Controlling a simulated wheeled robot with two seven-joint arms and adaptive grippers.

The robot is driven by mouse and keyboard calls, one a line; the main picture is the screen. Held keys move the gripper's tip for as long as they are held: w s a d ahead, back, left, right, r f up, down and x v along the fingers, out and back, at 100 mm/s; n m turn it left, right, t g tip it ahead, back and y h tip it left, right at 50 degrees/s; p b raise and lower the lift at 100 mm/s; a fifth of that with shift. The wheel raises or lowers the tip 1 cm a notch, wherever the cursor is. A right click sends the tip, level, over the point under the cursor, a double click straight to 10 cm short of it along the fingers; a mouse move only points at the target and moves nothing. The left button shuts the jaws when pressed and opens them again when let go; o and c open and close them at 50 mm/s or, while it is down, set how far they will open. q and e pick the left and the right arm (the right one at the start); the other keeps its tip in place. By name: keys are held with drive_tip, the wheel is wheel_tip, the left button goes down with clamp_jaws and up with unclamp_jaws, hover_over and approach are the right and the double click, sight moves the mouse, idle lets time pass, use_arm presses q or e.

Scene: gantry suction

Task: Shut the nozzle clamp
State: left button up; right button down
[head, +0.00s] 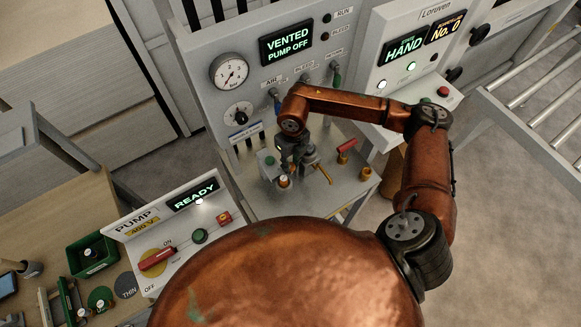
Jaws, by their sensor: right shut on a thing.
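My right gripper (293,160) points down over the small grey bench top (254,196) below the gauge panel. It is shut on part of a small metal fixture (309,159), which looks like the nozzle clamp. The jaws hide most of what they hold, and I cannot tell how far the clamp is closed. An orange-ringed piece (283,181) stands just below the fingers. A thin orange rod (323,173) sticks out to the right of the fixture. My left gripper is not in view.
A red-handled brass fitting (345,148) stands right of the gripper. The gauge panel (240,97) reads vented, pump off; the stage panel (393,52) reads HAND. The pump box (137,243) reads READY. A green bin (91,257) sits at lower left. Rollers (530,95) run at right.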

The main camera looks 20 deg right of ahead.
sight(291, 164)
drive_tip(key=n+b, duration=0.8)
drive_tip(key=b, duration=0.1)
drive_tip(key=shift+f, duration=0.15)
drive_tip(key=shift+r+n+b, duration=0.2)
drive_tip(key=shift+n+b, duration=1.15)
drive_tip(key=shift+n, duration=0.35)
drive_tip(key=c, duration=1.7)
unclamp_jaws()
drive_tip(key=shift+o, duration=0.2)
drive_tip(key=shift+r, duration=0.15)
wheel_tip(291, 164, up, 12)
drive_tip(key=shift+w, duration=0.2)
